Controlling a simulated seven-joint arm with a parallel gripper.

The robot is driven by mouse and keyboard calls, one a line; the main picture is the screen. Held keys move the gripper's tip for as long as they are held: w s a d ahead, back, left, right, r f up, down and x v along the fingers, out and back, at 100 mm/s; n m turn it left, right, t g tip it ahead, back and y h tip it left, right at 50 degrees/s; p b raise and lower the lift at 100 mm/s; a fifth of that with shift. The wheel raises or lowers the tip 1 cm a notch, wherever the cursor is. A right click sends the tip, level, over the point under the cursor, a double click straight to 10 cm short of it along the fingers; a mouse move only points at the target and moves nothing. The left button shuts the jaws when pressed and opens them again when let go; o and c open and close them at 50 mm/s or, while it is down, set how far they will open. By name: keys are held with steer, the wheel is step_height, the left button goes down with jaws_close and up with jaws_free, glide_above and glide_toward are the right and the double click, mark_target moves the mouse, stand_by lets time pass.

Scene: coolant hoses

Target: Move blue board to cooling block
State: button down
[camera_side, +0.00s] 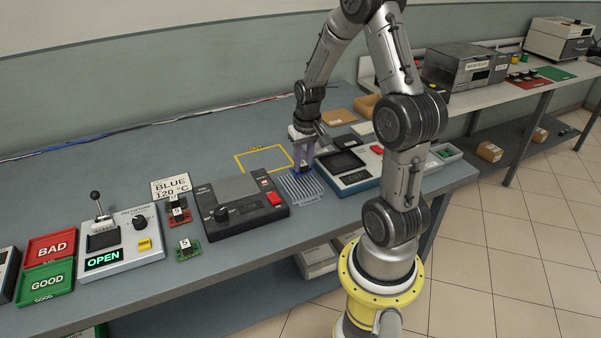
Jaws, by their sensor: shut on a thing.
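My gripper (303,166) points down over the cooling block (302,190), a grey finned plate in the middle of the table. It is shut on the blue board (305,172), of which only a small dark blue part shows between and below the fingers. The board is at the far edge of the fins. I cannot tell whether it touches them.
A dark device with a knob and red switch (240,206) stands just left of the block. A grey-blue device with a screen (345,165) stands close on the right. Green (188,249) and red (178,214) boards lie further left, by a "BLUE 120 °C" sign (171,186). A yellow outlined square (262,158) lies behind.

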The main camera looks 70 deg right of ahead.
mark_target(300, 184)
steer(key=shift+w+d+f, duration=0.3)
steer(key=shift+f, duration=0.2)
steer(key=shift+w+d+f, duration=0.1)
steer(key=shift+f, duration=0.85)
steer(key=shift+w+d+f, duration=0.1)
steer(key=shift+f, duration=0.8)
steer(key=shift+f, duration=0.15)
steer(key=c, duration=0.7)
jaws_free()
steer(key=shift+o, duration=0.2)
